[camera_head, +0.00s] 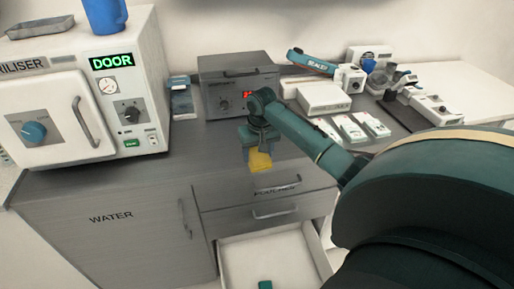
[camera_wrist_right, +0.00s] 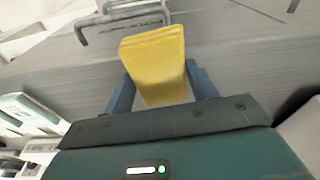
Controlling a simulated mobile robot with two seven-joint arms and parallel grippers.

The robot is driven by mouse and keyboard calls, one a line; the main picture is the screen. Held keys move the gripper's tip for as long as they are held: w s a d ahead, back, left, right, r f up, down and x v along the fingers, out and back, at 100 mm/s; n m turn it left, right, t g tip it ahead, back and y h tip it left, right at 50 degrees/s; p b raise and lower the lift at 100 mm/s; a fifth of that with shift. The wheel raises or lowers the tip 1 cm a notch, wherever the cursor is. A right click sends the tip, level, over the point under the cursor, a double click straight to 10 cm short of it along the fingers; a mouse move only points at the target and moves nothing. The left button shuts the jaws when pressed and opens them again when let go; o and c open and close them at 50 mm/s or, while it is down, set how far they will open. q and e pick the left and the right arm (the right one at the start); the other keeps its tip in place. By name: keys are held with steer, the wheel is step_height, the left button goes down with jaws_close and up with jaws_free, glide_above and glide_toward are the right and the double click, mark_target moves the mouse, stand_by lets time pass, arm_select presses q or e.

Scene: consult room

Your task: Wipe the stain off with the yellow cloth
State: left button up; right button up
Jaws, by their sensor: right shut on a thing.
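The yellow cloth (camera_head: 260,161) is a folded block held in my right gripper (camera_head: 257,148). In the right wrist view the cloth (camera_wrist_right: 156,62) sits between the two blue fingers of the gripper (camera_wrist_right: 160,88), which are shut on it. The gripper is near the front edge of the grey counter (camera_head: 150,163), above the drawer fronts. I cannot make out a stain in either view. My left gripper is not in view.
A white steriliser (camera_head: 75,100) stands at the left. A grey box with a red display (camera_head: 238,88) is behind my gripper. An open drawer (camera_head: 268,252) juts out below, with a small green item (camera_head: 265,284).

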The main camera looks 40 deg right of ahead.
steer(key=shift+r, duration=3.1)
steer(key=shift+w, duration=0.1)
step_height(320, 180, up, 3)
